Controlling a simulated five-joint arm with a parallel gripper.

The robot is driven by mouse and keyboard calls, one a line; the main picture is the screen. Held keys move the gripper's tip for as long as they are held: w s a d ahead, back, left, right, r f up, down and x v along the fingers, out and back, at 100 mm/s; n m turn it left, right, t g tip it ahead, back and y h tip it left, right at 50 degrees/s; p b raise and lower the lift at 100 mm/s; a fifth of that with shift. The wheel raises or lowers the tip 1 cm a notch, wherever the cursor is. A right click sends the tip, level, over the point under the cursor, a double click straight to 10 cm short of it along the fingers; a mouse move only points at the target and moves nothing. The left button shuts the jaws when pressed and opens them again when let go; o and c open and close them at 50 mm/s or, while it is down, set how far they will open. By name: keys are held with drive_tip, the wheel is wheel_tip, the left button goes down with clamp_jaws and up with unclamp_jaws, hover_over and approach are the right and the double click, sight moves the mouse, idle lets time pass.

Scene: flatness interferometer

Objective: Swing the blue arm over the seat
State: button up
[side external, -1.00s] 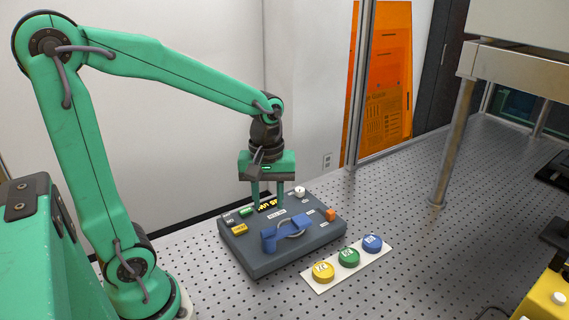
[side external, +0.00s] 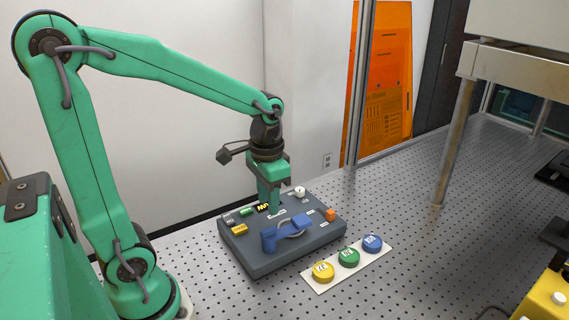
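The blue arm (side external: 282,233) is on the dark grey instrument box (side external: 262,262). It runs from an upright blue block at its left end to a wider blue end at the right. A pale round ring (side external: 293,235), which looks like the seat, shows beside and partly behind it; I cannot tell exactly how they overlap. My gripper (side external: 269,207) points down above the back part of the box, behind the blue arm and apart from it. One finger faces the camera and hides the other, so the gap between them does not show. I see nothing held.
Yellow, green and blue discs lie on a white strip (side external: 318,286) in front.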

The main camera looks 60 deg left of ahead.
sight(269, 229)
drive_tip(key=shift+f, duration=3.9)
clamp_jaws()
